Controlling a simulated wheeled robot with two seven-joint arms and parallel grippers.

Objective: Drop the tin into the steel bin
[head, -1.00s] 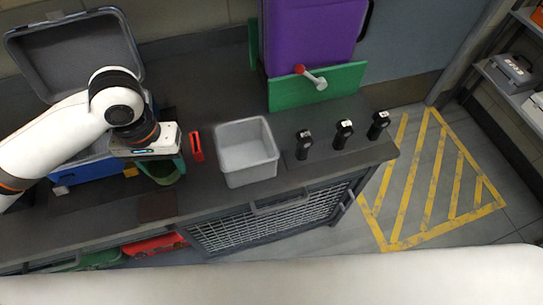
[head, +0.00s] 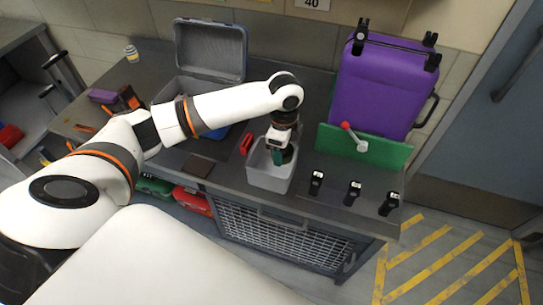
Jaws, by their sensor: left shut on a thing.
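The light grey steel bin (head: 268,180) stands on the dark counter, near its front edge. My left gripper (head: 281,158) points down over the bin's opening, with its fingertips at about rim level. It is shut on the dark green tin (head: 287,154), which is mostly hidden by the fingers and hand. I cannot tell how far the tin reaches below the rim. My right gripper is not in view.
A red item (head: 246,144) lies just left of the bin. Several black handheld devices (head: 353,192) stand to its right. Behind are a green panel (head: 378,152) with a red-tipped handle and a purple suitcase (head: 382,92). An open grey case (head: 211,50) stands left.

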